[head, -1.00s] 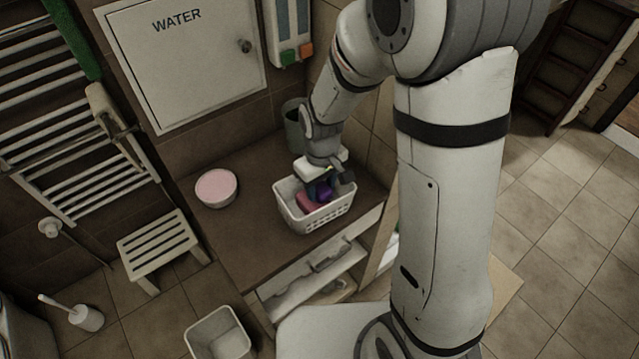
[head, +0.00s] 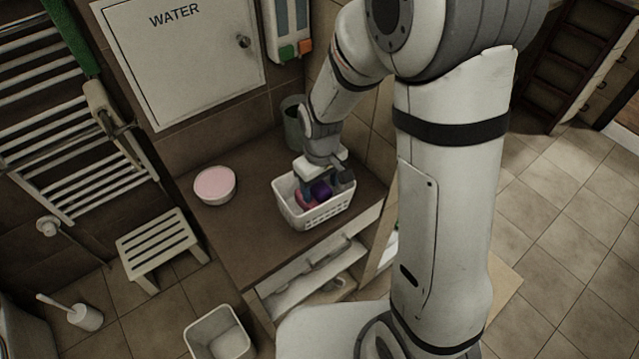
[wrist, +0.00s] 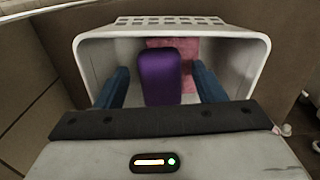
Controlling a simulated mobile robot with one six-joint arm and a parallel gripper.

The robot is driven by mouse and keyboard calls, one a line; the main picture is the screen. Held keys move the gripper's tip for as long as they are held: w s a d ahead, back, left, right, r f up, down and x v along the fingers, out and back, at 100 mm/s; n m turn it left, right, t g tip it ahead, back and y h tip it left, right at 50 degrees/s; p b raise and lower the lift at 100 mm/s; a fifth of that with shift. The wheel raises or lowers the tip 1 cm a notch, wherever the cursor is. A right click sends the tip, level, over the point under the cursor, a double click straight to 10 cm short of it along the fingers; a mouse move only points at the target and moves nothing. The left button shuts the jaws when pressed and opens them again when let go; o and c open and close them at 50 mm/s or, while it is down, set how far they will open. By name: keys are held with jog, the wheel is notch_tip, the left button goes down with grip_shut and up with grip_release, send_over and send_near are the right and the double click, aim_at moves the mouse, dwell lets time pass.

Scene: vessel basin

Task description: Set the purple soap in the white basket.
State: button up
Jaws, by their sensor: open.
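The purple soap (wrist: 160,78) lies inside the white basket (wrist: 90,48), on or against a pink item (wrist: 180,50) there. In the head view the soap (head: 320,190) shows inside the basket (head: 318,217), partly hidden by my gripper. My gripper (wrist: 160,90) is open and reaches down into the basket. Its blue fingers stand on either side of the soap, with a gap showing on both sides. In the head view my gripper (head: 322,180) is just above the basket's inside.
The basket stands on a brown counter (head: 235,240) beside a round bowl with a pink top (head: 215,185). A grey-green cup (head: 293,122) stands behind, near the wall.

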aim_at(320, 188)
notch_tip(320, 188, up, 13)
jog(key=s+d+r+m+t, duration=0.1)
jog(key=s+d+r+m, duration=0.2)
jog(key=s+d, duration=0.3)
jog(key=s+d+r+m+t, duration=0.2)
jog(key=s+d+r+m, duration=0.1)
jog(key=s+d, duration=0.3)
jog(key=shift+s+m, duration=0.4)
jog(key=shift+d+r, duration=0.1)
dwell(1.1)
